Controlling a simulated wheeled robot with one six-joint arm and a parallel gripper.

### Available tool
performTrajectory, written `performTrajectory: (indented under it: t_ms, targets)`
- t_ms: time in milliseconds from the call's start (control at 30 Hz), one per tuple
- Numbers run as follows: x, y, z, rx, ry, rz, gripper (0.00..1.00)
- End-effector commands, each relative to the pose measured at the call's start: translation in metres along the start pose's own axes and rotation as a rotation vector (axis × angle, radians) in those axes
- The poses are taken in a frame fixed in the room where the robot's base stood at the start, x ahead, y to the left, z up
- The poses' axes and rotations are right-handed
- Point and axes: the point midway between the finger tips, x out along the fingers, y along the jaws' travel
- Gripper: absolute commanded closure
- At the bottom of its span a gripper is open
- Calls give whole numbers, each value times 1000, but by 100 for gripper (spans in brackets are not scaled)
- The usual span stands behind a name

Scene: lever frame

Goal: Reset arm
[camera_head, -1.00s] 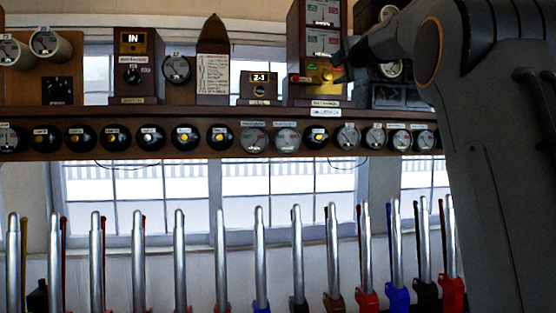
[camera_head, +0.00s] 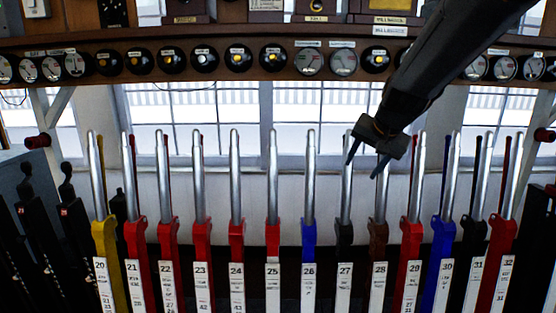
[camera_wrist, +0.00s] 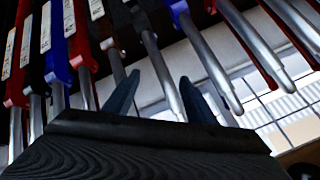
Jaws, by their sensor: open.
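My gripper (camera_head: 363,168) is open at the end of my dark arm, which reaches down from the upper right in the head view. It hangs in front of the upper silver handles of lever 27 (camera_head: 345,200) with a black base and lever 28 (camera_head: 381,200) with a brown base. In the wrist view the two fingers of my gripper (camera_wrist: 160,78) stand apart. A silver lever handle (camera_wrist: 158,66) shows in the gap between them, beyond the fingers. I cannot tell how far off it is. No grip on anything shows.
Levers with red, blue, yellow and black bases stand in a close row, such as blue lever 26 (camera_head: 309,235) and red lever 29 (camera_head: 411,240). A wooden shelf (camera_head: 150,45) with round dials runs above. Windows (camera_head: 220,120) lie behind.

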Motion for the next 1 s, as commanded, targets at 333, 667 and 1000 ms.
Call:
performTrajectory:
  t_ms: [333,667,1000]
  targets:
    - [8,100,216,-373,-318,163,49]
    - [-10,152,305,-551,-468,209,49]
    - [-11,154,307,-554,-471,210,49]
